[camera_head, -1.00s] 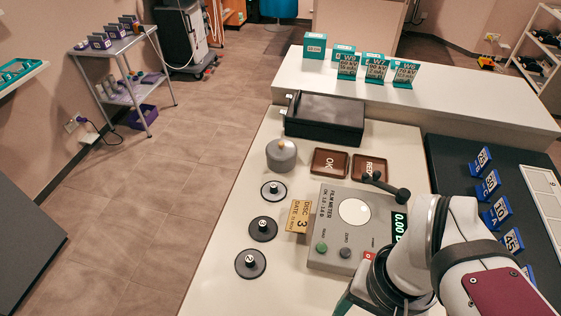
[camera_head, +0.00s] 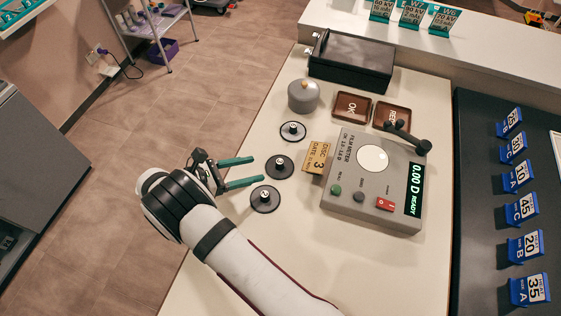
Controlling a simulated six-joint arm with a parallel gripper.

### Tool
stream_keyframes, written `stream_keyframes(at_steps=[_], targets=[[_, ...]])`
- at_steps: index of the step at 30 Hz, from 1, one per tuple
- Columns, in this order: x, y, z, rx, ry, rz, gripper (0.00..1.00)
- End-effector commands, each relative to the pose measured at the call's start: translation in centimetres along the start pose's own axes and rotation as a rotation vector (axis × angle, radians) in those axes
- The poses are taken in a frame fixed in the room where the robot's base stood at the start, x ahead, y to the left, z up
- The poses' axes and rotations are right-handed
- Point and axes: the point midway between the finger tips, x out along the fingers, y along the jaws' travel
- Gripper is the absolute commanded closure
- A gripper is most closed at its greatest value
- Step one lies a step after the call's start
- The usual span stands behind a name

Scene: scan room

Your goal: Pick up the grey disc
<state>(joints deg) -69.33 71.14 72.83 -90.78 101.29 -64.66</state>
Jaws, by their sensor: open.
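The far disc (camera_head: 293,132) has a pale grey face with a dark rim. The middle disc (camera_head: 280,167) and the near disc (camera_head: 265,199) look dark grey to black. My gripper (camera_head: 258,170) has two teal fingers, spread apart and empty. It comes in from the left, with its tips just left of the middle disc and above the near disc's level in the picture. I cannot tell its height over the counter.
A film meter (camera_head: 372,180) reading 0.00 D READY stands right of the discs, with a yellow DISC 3 tag (camera_head: 314,157) at its left. A lidded grey pot (camera_head: 303,96), two brown trays marked OK (camera_head: 352,107) and REPEAT (camera_head: 391,116), and a black box (camera_head: 350,63) stand behind.

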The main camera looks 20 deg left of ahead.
Motion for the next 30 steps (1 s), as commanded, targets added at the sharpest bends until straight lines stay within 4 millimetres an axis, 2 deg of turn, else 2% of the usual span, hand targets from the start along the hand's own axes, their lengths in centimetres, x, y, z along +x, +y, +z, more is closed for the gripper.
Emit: stream_keyframes(at_steps=[1,5,12,15,21,30], targets=[[1.1,-0.1,0.0,-0.001,0.0,-0.003,0.39],[2.9,0.0,0.0,0.0,0.0,-0.002,0.39],[7.3,0.3,0.0,0.0,0.001,-0.002,0.39],[8.1,0.3,0.0,0.001,0.002,-0.002,0.39],[8.1,0.3,0.0,0.002,0.002,-0.001,0.4],[8.1,0.3,0.0,0.002,0.002,-0.001,0.94]])
